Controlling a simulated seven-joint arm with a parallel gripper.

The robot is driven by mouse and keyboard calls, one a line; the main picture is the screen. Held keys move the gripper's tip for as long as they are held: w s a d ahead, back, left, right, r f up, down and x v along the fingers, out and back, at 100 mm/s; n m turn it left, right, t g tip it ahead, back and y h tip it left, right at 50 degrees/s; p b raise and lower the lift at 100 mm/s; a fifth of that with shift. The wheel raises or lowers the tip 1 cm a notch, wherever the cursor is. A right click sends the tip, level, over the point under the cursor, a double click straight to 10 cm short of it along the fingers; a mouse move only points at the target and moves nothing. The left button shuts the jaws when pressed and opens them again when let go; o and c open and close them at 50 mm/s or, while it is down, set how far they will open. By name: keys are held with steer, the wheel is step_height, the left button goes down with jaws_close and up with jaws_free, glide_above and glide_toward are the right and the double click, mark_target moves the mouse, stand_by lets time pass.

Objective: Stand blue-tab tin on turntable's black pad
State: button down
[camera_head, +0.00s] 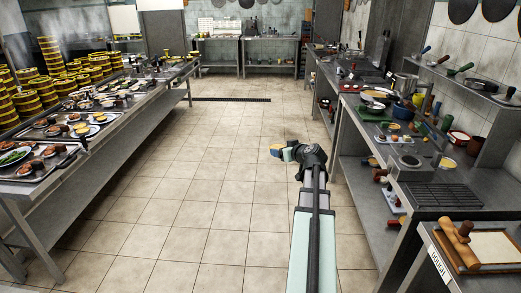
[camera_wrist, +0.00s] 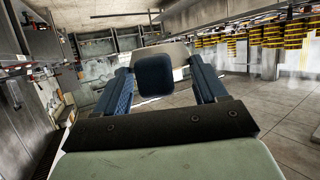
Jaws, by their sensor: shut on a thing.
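My gripper (camera_head: 287,152) is out over the open aisle floor, in the middle of the head view. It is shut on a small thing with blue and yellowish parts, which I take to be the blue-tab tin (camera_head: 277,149). In the wrist view a dark rounded blue face of the tin (camera_wrist: 155,75) shows between the two blue fingers, with a pale flat part behind it. My gripper also shows in the wrist view (camera_wrist: 162,88). I cannot make out the turntable or its black pad for certain in either view.
A long steel table (camera_head: 95,148) on the left holds trays of food and yellow-banded steamer towers (camera_head: 50,55). The right counter (camera_head: 350,108) is crowded with pans, tools and a grey box with a round top (camera_head: 408,162). The tiled floor (camera_head: 190,200) between is clear.

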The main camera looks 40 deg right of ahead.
steer(key=s+d, duration=0.8)
steer(key=s, duration=0.3)
steer(key=s+d, duration=0.8)
steer(key=s, duration=0.3)
steer(key=s+d, duration=0.2)
steer(key=s, duration=0.9)
steer(key=s+d+m+h, duration=0.1)
steer(key=s+d, duration=0.2)
steer(key=s, duration=0.8)
steer(key=shift+s+d, duration=0.2)
steer(key=shift+d, duration=0.15)
glide_above(418, 165)
steer(key=shift+f, duration=0.2)
steer(key=shift+a+f, duration=0.15)
steer(key=shift+f, duration=0.45)
steer(key=shift+f, duration=0.45)
jaws_free()
